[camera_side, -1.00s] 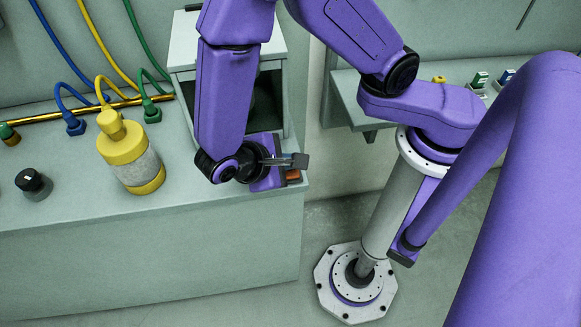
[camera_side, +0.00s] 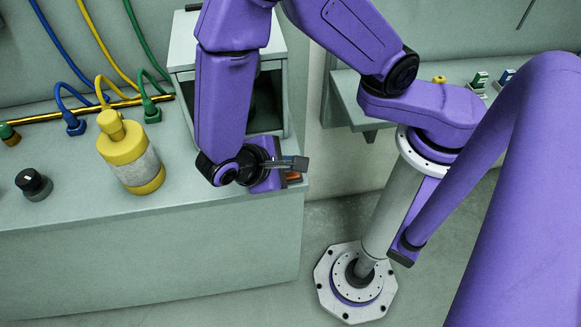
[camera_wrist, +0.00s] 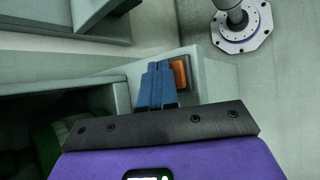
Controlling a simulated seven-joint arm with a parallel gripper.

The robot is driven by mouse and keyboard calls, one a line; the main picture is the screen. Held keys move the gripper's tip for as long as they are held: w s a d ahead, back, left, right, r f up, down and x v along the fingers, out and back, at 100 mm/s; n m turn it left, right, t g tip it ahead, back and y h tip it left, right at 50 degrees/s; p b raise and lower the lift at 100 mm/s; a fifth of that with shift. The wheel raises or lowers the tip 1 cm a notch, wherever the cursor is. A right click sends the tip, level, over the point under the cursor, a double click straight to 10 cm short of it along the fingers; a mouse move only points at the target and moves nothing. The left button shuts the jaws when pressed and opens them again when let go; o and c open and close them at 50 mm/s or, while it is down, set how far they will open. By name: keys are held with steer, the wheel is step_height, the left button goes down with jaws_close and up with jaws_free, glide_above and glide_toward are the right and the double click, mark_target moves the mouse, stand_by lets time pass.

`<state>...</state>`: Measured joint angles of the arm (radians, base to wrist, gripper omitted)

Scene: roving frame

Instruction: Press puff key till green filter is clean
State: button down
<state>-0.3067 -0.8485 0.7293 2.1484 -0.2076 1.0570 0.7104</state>
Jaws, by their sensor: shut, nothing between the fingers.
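An orange key (camera_side: 294,177) sits at the right end of the bench, partly hidden behind my gripper (camera_side: 298,163). The key also shows in the wrist view (camera_wrist: 181,75), just right of my blue fingertips (camera_wrist: 158,72). The fingers are shut together with nothing between them and overlap the key's left edge in that view. I cannot tell whether they touch it. A dim green round thing (camera_wrist: 46,146), possibly the green filter, shows inside the dark open box at the left of the wrist view. Its surface is too dark to judge. My arm hides much of the box's opening in the side view.
The grey box (camera_side: 182,55) stands behind my forearm. A yellow bottle (camera_side: 130,158), a black knob (camera_side: 33,184) and blue, yellow and green hoses with a brass pipe (camera_side: 45,117) are to the left. A shelf (camera_side: 345,95) is at right, beyond a gap.

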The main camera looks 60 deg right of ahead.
mark_target(288, 174)
stand_by(0.8)
steer(key=shift+r, duration=0.75)
steer(key=shift+r, duration=2.5)
stand_by(1.0)
step_height(288, 174, up, 4)
steer(key=shift+f, duration=0.1)
stand_by(0.4)
steer(key=shift+f, duration=4.4)
